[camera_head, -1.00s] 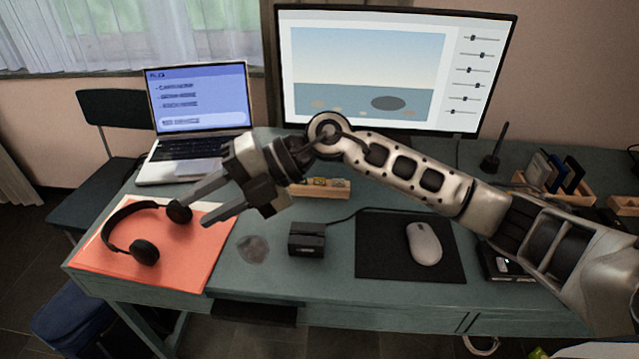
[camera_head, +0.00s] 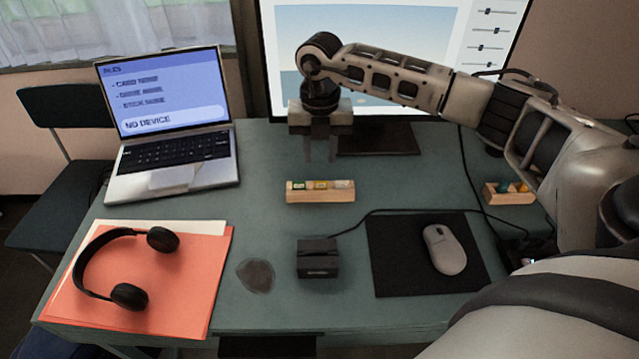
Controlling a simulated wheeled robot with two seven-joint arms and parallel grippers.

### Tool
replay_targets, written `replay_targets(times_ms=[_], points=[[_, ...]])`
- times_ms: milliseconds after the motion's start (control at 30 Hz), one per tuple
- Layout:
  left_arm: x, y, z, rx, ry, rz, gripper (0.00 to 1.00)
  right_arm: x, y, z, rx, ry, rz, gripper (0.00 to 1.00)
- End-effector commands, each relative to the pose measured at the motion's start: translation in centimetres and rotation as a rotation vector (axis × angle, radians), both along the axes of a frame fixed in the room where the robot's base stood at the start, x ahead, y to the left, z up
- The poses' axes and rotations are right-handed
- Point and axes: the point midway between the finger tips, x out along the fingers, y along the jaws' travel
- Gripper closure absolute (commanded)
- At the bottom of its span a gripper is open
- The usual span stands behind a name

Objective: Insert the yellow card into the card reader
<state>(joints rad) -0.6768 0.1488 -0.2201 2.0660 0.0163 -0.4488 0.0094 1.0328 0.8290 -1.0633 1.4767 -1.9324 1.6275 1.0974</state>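The yellow card (camera_head: 320,185) sits in the middle of a small wooden holder (camera_head: 320,196), between a green item and a pale one; only its top shows. The black box with a cable (camera_head: 318,260), which looks like the card reader, stands on the desk nearer to me, below the holder in the picture. My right gripper (camera_head: 320,160) points down with its two fingers apart and nothing between them. In the picture it is just above the holder, apart from the card. My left gripper is not in view.
A laptop (camera_head: 172,150) stands at the back left and a monitor (camera_head: 420,60) behind my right arm. Headphones (camera_head: 85,265) lie on an orange folder (camera_head: 190,285). A mouse (camera_head: 444,250) rests on a black mat (camera_head: 395,265). Another wooden holder (camera_head: 508,195) is at right.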

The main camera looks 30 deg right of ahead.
Motion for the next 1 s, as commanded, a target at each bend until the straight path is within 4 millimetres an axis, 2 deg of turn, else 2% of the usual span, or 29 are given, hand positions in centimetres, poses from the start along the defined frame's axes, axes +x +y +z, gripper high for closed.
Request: replay_targets(times_ms=[100,333,600,900,1000], points=[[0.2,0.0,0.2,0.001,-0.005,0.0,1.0,0.0,0.0,-1.5,0.001,-0.001,0.0,0.67],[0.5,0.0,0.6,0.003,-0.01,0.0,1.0,-0.2,0.1,-3.1,0.001,0.002,0.001,0.67],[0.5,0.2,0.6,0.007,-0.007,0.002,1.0,-0.5,0.1,-6.9,0.001,0.002,0.001,0.67],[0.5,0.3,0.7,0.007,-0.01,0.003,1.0,-0.4,0.1,-7.4,0.001,-0.002,0.002,0.67],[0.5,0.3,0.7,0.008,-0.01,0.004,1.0,-0.4,0.1,-7.4,0.002,-0.001,0.001,0.95]])
